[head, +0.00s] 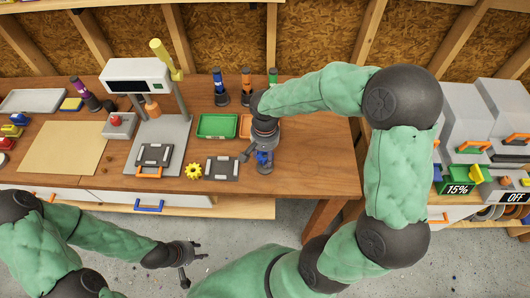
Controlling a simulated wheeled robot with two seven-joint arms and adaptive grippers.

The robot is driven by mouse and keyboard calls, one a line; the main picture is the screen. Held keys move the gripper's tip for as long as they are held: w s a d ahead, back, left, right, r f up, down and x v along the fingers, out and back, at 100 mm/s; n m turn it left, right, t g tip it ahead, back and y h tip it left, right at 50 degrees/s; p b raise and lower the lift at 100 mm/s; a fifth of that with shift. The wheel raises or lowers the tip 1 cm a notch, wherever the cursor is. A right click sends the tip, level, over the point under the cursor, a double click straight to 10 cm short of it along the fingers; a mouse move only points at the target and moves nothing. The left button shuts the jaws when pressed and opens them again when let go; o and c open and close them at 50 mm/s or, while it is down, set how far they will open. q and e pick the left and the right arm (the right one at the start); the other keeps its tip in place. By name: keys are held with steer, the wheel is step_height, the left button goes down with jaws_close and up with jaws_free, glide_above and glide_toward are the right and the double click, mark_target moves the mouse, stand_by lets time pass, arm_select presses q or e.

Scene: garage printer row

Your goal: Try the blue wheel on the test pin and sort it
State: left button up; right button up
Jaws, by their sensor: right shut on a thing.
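The blue wheel (262,156) is small and partly hidden by my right gripper (261,154), which points down and is shut on it. The wheel is at a small grey round stand (265,169) near the front right of the wooden table. I take this stand to be the test pin. The pin itself is hidden, so I cannot tell whether the wheel is around it or just above it. My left gripper (190,262) is open and empty, low in front of the table. A green tray (217,136) and an orange tray (244,132), partly behind my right gripper, lie behind the stand.
A yellow gear (193,171) and a dark plate with a handle (222,178) lie left of the stand. A press-like machine (136,75) stands further left. The table's right end (325,150) is clear.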

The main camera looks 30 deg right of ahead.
steer(key=shift+f+b, duration=0.75)
steer(key=shift+f, duration=0.2)
steer(key=shift+r, duration=0.15)
stand_by(0.7)
steer(key=shift+r+p, duration=1.45)
steer(key=shift+r, duration=0.45)
steer(key=shift+s+f, duration=0.1)
